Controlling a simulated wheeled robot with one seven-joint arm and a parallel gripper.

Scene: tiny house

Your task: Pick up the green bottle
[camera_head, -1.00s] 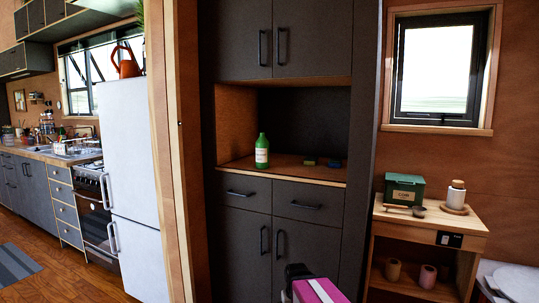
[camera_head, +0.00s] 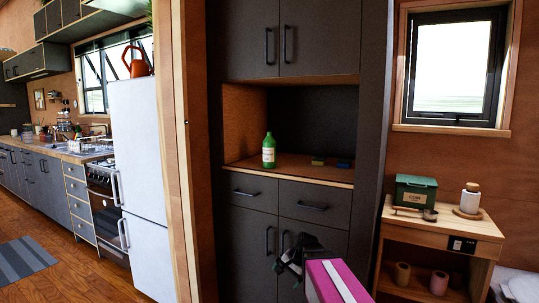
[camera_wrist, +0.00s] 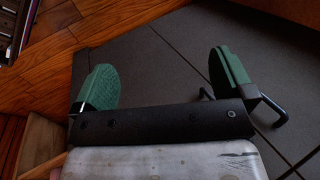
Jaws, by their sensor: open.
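The green bottle (camera_head: 269,151) with a pale label stands upright on the wooden shelf (camera_head: 300,172) of the dark cabinet's open niche, toward its left side. My gripper (camera_head: 292,252) is in front of the cabinet's lower doors, below the bottle and apart from it. In the wrist view my gripper (camera_wrist: 165,80) has its two green fingers wide apart with nothing between them. Dark cabinet doors and a handle show beyond the fingers. The bottle is not in the wrist view.
A small green item (camera_head: 318,161) and a small blue item (camera_head: 343,163) lie on the shelf right of the bottle. A wooden side table (camera_head: 470,228) with a green box (camera_head: 416,193) and a jar stands to the right. A white fridge (camera_head: 138,150) is at left.

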